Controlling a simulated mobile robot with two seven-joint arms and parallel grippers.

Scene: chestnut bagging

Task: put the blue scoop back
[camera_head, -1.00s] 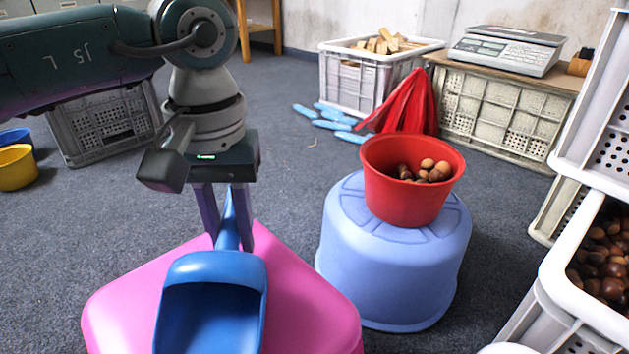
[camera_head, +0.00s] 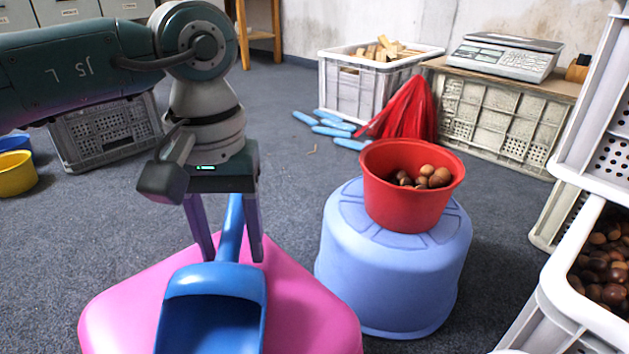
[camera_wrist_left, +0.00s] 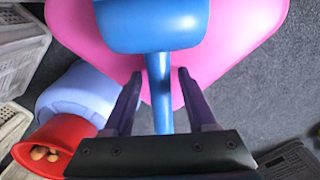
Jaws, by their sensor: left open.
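The blue scoop (camera_head: 213,300) lies on the pink stool top (camera_head: 310,318) at the lower left of the head view, its handle pointing away from me. My left gripper (camera_head: 230,258) is open above the handle, with one finger on each side of it. In the left wrist view the scoop handle (camera_wrist_left: 160,88) runs between the two spread fingers (camera_wrist_left: 158,75), with gaps on both sides. The scoop's bowl (camera_wrist_left: 155,25) lies beyond the fingertips over the pink top (camera_wrist_left: 240,40). My right gripper is not in view.
A red bucket (camera_head: 412,195) with chestnuts stands on an upturned blue tub (camera_head: 390,270) to the right. Crates of chestnuts (camera_head: 590,290) stand at the right edge. A scale (camera_head: 507,52), a wood-filled crate (camera_head: 350,82) and a red sack (camera_head: 404,108) are farther back.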

